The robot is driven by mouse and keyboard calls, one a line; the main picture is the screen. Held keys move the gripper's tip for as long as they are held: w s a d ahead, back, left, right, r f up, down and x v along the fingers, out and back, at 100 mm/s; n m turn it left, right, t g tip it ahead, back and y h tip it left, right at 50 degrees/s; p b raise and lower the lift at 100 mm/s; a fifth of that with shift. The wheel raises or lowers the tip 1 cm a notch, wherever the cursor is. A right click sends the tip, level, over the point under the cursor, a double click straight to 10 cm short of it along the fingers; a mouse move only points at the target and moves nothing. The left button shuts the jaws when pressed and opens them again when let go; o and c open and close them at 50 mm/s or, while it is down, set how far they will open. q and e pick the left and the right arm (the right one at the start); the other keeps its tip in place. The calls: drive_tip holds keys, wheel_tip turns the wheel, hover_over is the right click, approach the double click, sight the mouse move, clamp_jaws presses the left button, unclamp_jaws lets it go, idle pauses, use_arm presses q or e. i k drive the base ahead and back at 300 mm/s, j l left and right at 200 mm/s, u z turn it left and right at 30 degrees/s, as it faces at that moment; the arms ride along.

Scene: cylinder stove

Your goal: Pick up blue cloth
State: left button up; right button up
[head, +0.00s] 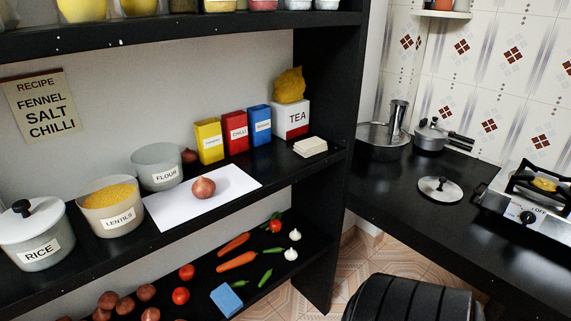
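A small light-blue block-like piece (227,300) lies on the lower black shelf, near its front edge at the bottom of the head view. It is the only thing that looks like the blue cloth, though it could be a folded cloth or a sponge. It lies apart from the vegetables around it, with nothing on top of it. Neither of my grippers shows in the head view.
Tomatoes (181,296), carrots (236,261) and green chillies (265,278) lie near the blue piece. The middle shelf above holds jars, spice boxes and an onion (203,189). A dark ribbed object (410,299) stands at bottom right, below the stove counter (400,191).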

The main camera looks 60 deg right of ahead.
sight(225, 298)
drive_tip(key=z, duration=1.25)
drive_tip(key=u, duration=0.85)
drive_tip(key=k+l+u, duration=0.25)
drive_tip(key=k+u, duration=0.25)
drive_tip(key=k+l, duration=0.2)
drive_tip(key=k, duration=0.25)
drive_tip(key=k+l, duration=0.2)
drive_tip(key=k, duration=0.25)
